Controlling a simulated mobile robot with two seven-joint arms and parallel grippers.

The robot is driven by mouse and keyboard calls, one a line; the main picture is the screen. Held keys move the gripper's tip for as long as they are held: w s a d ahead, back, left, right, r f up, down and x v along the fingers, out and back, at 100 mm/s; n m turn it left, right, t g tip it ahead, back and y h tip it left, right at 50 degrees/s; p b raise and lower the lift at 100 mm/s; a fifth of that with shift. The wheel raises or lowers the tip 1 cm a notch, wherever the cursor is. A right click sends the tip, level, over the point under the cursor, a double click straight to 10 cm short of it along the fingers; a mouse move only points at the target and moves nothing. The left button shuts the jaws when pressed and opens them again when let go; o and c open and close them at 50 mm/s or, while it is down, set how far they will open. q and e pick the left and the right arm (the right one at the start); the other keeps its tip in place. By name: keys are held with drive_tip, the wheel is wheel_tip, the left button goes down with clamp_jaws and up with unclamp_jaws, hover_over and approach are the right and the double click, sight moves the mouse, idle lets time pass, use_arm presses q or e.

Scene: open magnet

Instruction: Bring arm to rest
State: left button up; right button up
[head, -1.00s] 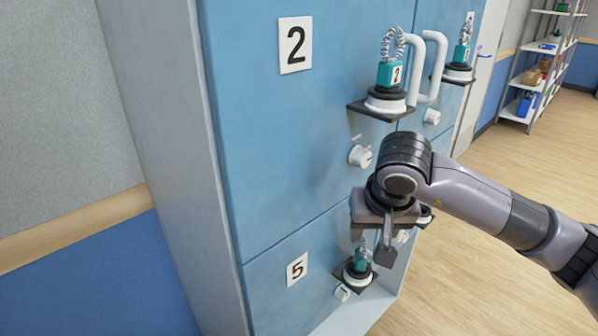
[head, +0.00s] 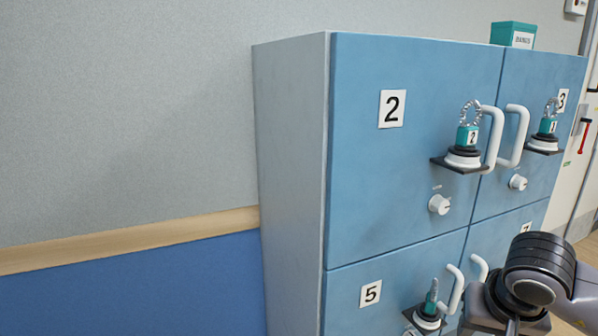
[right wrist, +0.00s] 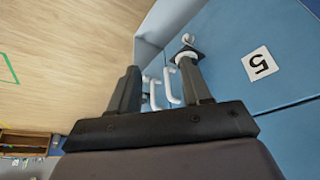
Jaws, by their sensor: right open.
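My right arm shows at the lower right of the head view, with its wrist in front of the lower doors of the blue cabinet (head: 300,150). Its fingertips are cut off by the bottom edge there. In the right wrist view my right gripper (right wrist: 160,82) is open, with its two fingers apart and nothing held between them. White door handles (right wrist: 172,86) show beyond the gap. A magnet with a teal block (head: 467,136) marked 2 sits on a black bracket on door 2. My left gripper is not in view.
Door 5 has a similar teal piece (head: 431,303) near my wrist, partly cut off by the bracket and frame. A white knob (head: 439,204) sits on door 2. A teal box (head: 513,35) stands on top of the cabinet. Open wooden floor (right wrist: 70,60) lies beside it.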

drive_tip(key=s+a+f+m+g+y, duration=0.2)
drive_tip(key=s+a+m+y, duration=0.15)
drive_tip(key=a+y, duration=0.4)
drive_tip(key=s+a+f+m+g+y, duration=0.25)
drive_tip(key=s+a+y, duration=0.2)
drive_tip(key=a, duration=0.65)
drive_tip(key=a+r+m+t+y+p, duration=0.1)
drive_tip(key=a+r+m+t+y, duration=0.55)
drive_tip(key=m, duration=0.95)
drive_tip(key=w+d+f+m+t+h, duration=0.2)
drive_tip(key=d+f+m+t+h, duration=0.3)
drive_tip(key=m, duration=0.9)
drive_tip(key=w+d+f+m+t+h, duration=0.3)
drive_tip(key=d+f+m+t, duration=0.25)
drive_tip(key=m, duration=0.85)
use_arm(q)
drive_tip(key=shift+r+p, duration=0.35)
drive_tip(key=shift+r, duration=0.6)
use_arm(e)
drive_tip(key=s+d+f+m+g+h, duration=0.3)
drive_tip(key=s+f+m, duration=0.2)
drive_tip(key=f+m, duration=0.2)
drive_tip(key=s+d+f+m+g+h, duration=0.3)
drive_tip(key=s+f+m, duration=0.3)
drive_tip(key=f+m, duration=0.2)
wheel_tip(320, 180, down, 2)
drive_tip(key=shift+s+d+f+h, duration=0.2)
drive_tip(key=shift+s+d+h, duration=0.05)
drive_tip(key=shift+d+h, duration=0.1)
